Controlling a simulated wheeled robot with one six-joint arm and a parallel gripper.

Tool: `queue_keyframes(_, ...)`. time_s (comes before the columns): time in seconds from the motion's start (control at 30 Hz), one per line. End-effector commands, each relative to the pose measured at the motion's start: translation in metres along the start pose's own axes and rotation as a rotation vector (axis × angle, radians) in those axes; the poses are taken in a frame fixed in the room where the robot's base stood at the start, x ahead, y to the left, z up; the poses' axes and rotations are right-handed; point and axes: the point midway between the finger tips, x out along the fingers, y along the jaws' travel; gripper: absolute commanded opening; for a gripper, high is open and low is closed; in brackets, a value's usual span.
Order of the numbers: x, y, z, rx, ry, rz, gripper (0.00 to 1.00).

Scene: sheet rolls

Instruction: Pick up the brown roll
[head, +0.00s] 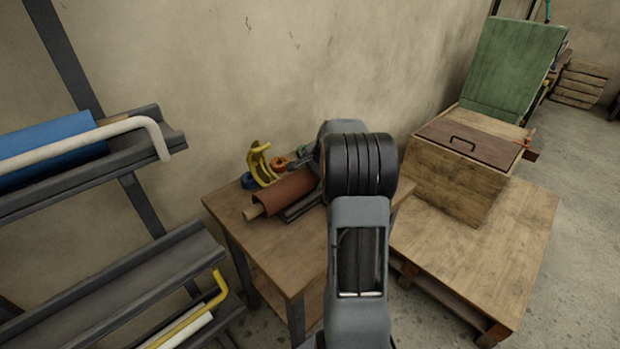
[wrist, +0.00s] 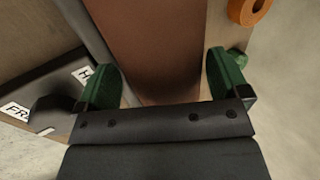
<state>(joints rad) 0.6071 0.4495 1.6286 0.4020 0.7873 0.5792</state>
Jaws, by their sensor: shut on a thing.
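In the wrist view the brown roll (wrist: 165,50) runs between the two green fingertips of my gripper (wrist: 165,80). My gripper is shut on the roll. In the head view my arm hides the gripper and the roll's far right end. I cannot tell whether the roll is clear of the tabletop.
The wooden table (head: 240,240) also holds a yellow tape dispenser (head: 262,163), a blue ring (head: 249,181) and an orange ring (head: 279,163). A dark rack (head: 110,265) with a blue roll (head: 50,145) stands at left. A wooden box (head: 460,178) sits on a low platform at right.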

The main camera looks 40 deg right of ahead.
Motion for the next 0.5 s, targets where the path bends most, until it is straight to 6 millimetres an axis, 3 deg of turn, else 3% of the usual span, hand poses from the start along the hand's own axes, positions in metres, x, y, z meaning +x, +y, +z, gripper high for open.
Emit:
queue_keyframes(0.2, 0.0, 0.0001, 0.0001, 0.0, 0.0, 0.0, 0.2)
queue_keyframes(0.5, -0.0061, -0.0045, -0.0013, -0.002, 0.007, -0.009, 0.2)
